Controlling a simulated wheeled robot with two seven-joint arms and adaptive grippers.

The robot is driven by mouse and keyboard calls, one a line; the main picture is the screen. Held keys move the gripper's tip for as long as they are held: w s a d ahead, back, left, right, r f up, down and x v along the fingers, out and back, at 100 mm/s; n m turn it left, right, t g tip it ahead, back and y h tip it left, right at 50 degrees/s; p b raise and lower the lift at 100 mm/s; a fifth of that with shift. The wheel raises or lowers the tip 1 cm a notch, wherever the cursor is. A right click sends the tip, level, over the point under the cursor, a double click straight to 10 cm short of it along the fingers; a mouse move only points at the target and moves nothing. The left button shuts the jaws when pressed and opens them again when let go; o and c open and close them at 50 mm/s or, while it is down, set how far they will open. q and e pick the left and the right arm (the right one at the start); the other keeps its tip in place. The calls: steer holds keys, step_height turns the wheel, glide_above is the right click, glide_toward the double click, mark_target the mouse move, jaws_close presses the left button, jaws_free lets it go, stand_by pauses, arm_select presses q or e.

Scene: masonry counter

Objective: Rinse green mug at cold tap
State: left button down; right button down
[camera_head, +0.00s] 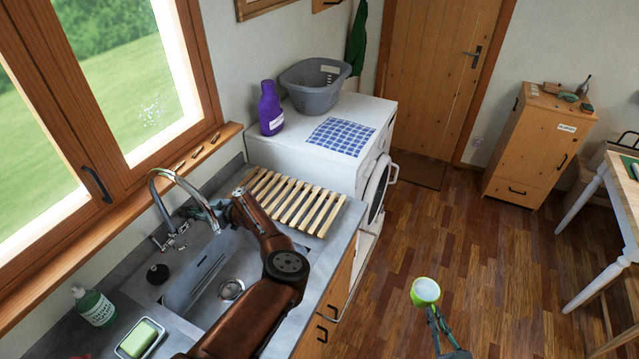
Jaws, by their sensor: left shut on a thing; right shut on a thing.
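The green mug (425,290), pale inside, is at the lower right, held above the wooden floor, away from the sink. My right gripper (432,312) is shut on it from below. The steel tap (160,187) with its curved spout stands behind the sink (190,292) under the window. My brown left arm reaches over the sink. My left gripper (203,212) is shut at the tap's right-hand handle; its fingers and arm hide most of that handle. The left-hand tap handle (160,245) is free. I see no water running from the spout.
A black plug (158,273), a soap bottle (95,306) and a soap dish (139,340) lie left of the sink. A slatted wooden rack (295,202) is to its right. Beyond stand a white washing machine (335,165), purple bottle (270,108) and grey tub (315,90). The middle floor is clear.

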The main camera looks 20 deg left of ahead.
arm_select(q)
steer(key=h+p, duration=0.1)
steer(key=p, duration=0.2)
steer(key=shift+a+r, duration=0.3)
steer(key=shift+a, duration=0.1)
steer(key=shift+a+f+h+p, duration=0.1)
steer(key=shift+f+h+p, duration=0.15)
steer(key=shift+h+p, duration=0.25)
arm_select(e)
step_height(320, 180, up, 6)
steer(key=shift+f, duration=0.1)
arm_select(q)
steer(key=c, duration=2)
jaws_free()
steer(key=shift+w, duration=0.1)
steer(key=shift+d, duration=0.2)
steer(key=v, duration=1.1)
steer(key=shift+d, duration=0.35)
steer(key=shift+a, duration=0.1)
